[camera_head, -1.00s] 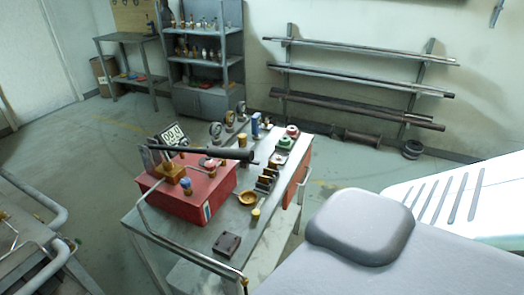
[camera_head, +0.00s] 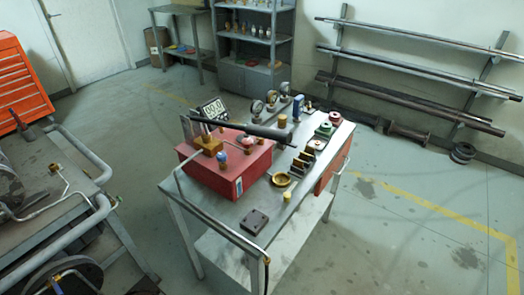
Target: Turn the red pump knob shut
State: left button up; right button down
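The red pump box (camera_head: 225,170) stands on the left part of a grey metal workbench (camera_head: 222,217). A small red knob (camera_head: 249,139) sits on its top, partly hidden by the long black lever (camera_head: 240,128) that crosses above it. A blue knob (camera_head: 223,157) and a brass block (camera_head: 208,146) are also on the pump. A digital display (camera_head: 214,109) stands behind it. I cannot make out how far the red knob is turned. Neither gripper is in view, and nothing of mine touches the pump.
Green (camera_head: 325,130) and red (camera_head: 335,117) round parts and gauges stand at the bench's back. A brass ring (camera_head: 281,180) and dark block (camera_head: 254,221) lie nearer. A railed cart (camera_head: 70,215) is at left.

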aim_at(247, 142)
jog(key=i+l, duration=0.1)
jog(key=l, duration=0.45)
jog(key=i+l, duration=0.1)
jog(key=l, duration=0.45)
jog(key=i+l, duration=0.1)
jog(key=l, duration=0.5)
jog(key=i+l+u, duration=0.1)
jog(key=l, duration=0.45)
